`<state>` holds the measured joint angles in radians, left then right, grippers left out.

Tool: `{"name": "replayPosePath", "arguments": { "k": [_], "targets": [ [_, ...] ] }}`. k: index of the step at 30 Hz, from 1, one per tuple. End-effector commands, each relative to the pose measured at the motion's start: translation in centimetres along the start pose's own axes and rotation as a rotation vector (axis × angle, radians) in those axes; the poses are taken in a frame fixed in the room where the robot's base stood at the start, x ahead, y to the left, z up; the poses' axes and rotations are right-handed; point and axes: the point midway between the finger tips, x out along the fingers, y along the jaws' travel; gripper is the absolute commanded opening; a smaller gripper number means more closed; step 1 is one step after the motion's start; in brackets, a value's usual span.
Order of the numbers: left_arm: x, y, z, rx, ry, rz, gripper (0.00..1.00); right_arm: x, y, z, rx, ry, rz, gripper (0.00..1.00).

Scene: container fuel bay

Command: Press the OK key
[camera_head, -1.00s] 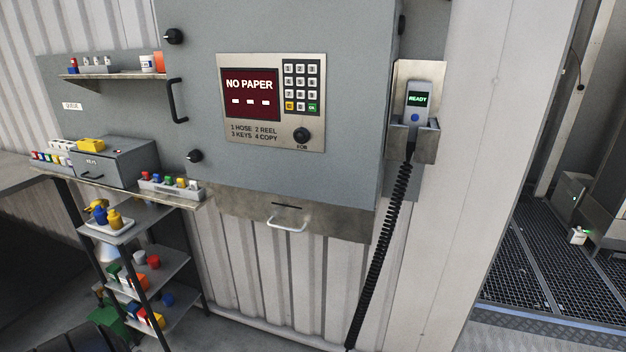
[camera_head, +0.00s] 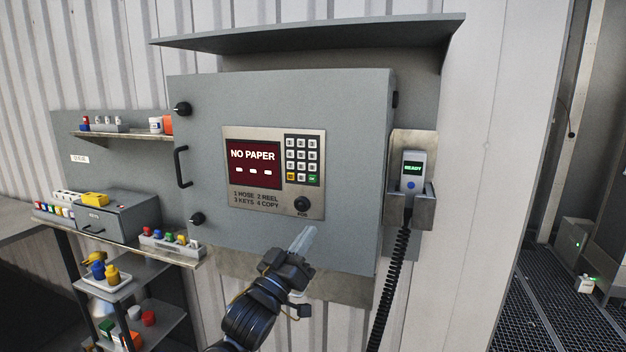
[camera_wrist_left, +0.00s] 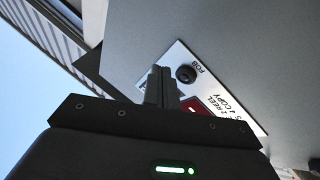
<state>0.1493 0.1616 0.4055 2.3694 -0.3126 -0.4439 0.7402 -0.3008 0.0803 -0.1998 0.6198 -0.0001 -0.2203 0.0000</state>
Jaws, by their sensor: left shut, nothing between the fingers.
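The green OK key (camera_head: 313,180) is at the bottom right of the keypad (camera_head: 302,159) on the grey cabinet's panel. The red screen (camera_head: 253,164) beside it reads NO PAPER. My left gripper (camera_head: 306,236) is shut and empty, below the panel and its round FOB knob (camera_head: 302,204), apart from the OK key. My right gripper is not in view.
A handset reading READY (camera_head: 413,170) hangs in a holder right of the cabinet, with a coiled cord (camera_head: 388,290) below. A black handle (camera_head: 182,167) sticks out on the cabinet door's left. Shelves with small bottles (camera_head: 112,272) stand at left.

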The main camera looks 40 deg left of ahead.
Motion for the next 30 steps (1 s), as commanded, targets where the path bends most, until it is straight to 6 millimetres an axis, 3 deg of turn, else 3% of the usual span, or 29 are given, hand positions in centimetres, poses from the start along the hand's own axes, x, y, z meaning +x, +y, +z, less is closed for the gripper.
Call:
{"name": "replayPosePath", "arguments": {
  "k": [1,3,9,23,30],
  "targets": [
    [0.1,0.9,-2.6,-0.001,0.056,0.023,0.00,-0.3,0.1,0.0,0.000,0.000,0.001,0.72],
    [0.0,1.8,-5.3,-0.007,0.120,0.052,0.00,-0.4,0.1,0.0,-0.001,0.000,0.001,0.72],
    [-0.5,3.5,-9.6,-0.014,0.225,0.107,0.00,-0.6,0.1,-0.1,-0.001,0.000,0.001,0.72],
    [-0.6,3.7,-10.2,-0.016,0.240,0.117,0.00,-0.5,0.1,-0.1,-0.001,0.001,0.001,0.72],
    [0.9,2.9,-9.4,-0.016,0.241,0.117,0.00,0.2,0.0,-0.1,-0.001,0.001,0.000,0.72]
  ]
}}
